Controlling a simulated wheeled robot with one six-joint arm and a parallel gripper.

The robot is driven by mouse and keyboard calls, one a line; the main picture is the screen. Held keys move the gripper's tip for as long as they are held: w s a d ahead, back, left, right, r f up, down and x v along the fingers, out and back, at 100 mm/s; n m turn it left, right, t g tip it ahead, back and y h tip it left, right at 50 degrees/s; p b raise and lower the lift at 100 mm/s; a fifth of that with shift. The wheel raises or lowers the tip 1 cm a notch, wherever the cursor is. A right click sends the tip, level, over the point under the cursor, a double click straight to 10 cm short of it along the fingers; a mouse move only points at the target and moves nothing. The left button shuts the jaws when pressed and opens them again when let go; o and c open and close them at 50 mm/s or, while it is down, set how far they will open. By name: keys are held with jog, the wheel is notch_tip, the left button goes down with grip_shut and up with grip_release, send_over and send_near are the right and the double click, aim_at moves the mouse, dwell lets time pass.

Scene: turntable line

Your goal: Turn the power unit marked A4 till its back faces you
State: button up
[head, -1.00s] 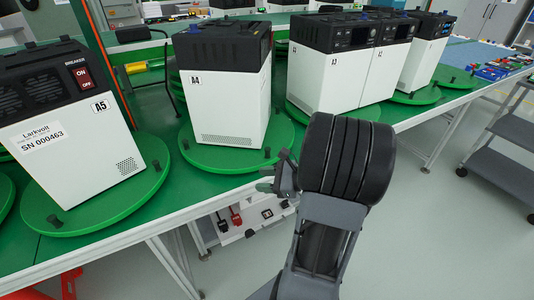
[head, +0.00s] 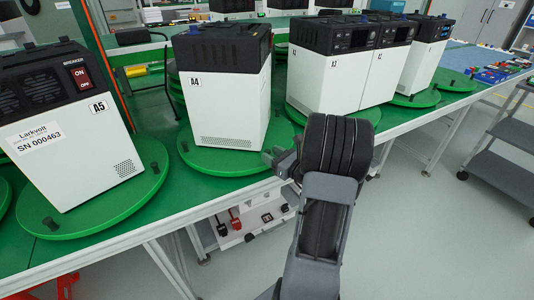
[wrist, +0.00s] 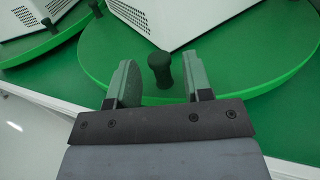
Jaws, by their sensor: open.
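The power unit marked A4 (head: 222,100) is a white box with a black top, standing on a green round turntable (head: 205,160). Two of its sides face me: a wide one with the A4 label and a low vent grille, and a narrow plain one. My gripper (head: 275,158) is at the right front rim of this turntable. In the wrist view my gripper (wrist: 160,90) is open, with its fingers on either side of a dark upright peg (wrist: 160,70) on the turntable's rim. Whether either finger touches the peg, I cannot tell.
The unit marked A5 (head: 75,140) stands on its own turntable (head: 100,212) at the left. More units (head: 335,75) stand on turntables to the right. A grey cart (head: 500,150) is at the far right. Open floor lies in front of the table.

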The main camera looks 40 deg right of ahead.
jog(key=shift+w+a, duration=0.25)
jog(key=shift+w, duration=1)
jog(key=shift+c, duration=0.4)
grip_shut()
